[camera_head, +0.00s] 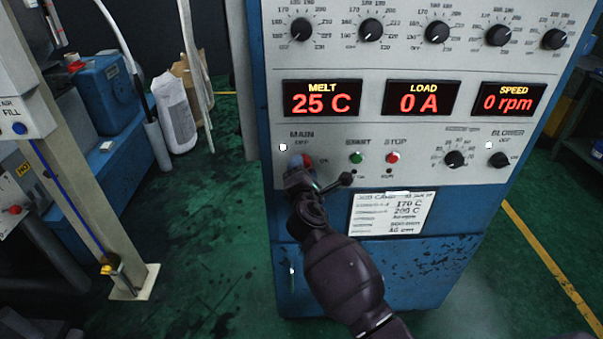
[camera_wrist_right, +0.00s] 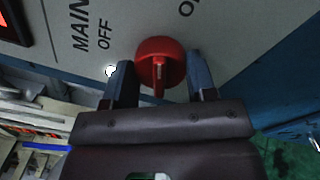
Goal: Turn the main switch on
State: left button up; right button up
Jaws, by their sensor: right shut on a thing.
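The main switch is a red knob (camera_head: 307,160) at the lower left of the grey panel, under the "MAIN" and "OFF" labels with "ON" to its right. My right gripper (camera_head: 301,164) reaches it from below and hides part of it. In the right wrist view the red knob (camera_wrist_right: 161,50) sits between the two dark fingers of my right gripper (camera_wrist_right: 160,80), which is shut on it. The knob's raised bar runs between the fingers; I cannot tell which label it points to. My left gripper is not in view.
The blue cabinet (camera_head: 350,275) carries temperature dials above and red displays reading 25 C, 0 A and 0 rpm. A green start button (camera_head: 356,157), red stop button (camera_head: 393,157) and black dial (camera_head: 455,159) are to the right. A metal post (camera_head: 75,170) stands left; green floor lies between.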

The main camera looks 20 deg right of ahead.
jog(key=shift+f+m+b, duration=0.1)
jog(key=shift+m+b, duration=0.8)
jog(key=shift+m, duration=1.4)
jog(key=o, duration=0.9)
jog(key=v, duration=1)
jog(key=shift+s+a, duration=0.2)
jog(key=shift+s, duration=0.2)
jog(key=shift+m, duration=0.3)
